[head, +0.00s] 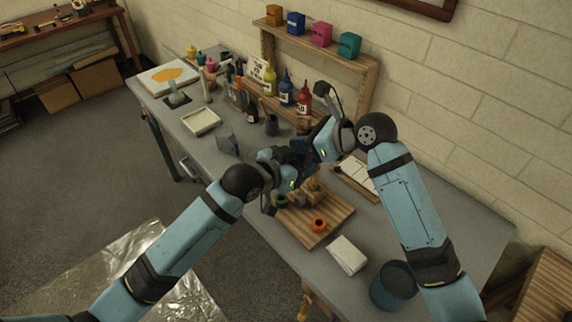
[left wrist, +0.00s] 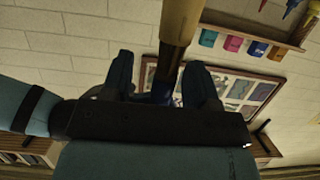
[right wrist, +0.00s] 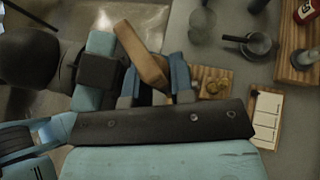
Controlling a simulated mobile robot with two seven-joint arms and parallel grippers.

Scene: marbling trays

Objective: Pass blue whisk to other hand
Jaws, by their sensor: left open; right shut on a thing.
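The whisk's wooden handle (left wrist: 183,22) comes down from the top of the left wrist view, with a dark blue part (left wrist: 163,92) between the fingers of my left gripper (left wrist: 162,78). This gripper is open around or just behind the whisk; contact is unclear. In the right wrist view, my right gripper (right wrist: 154,84) is shut on the whisk, and a brown wooden length (right wrist: 141,55) rises past its fingers. In the head view, my left gripper (head: 293,158) and right gripper (head: 322,143) meet above the table, hiding most of the whisk.
A white paper stack (head: 347,255) and a blue bin (head: 391,286) are nearer. Bottles, including a red one (head: 304,98), stand behind by the shelf.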

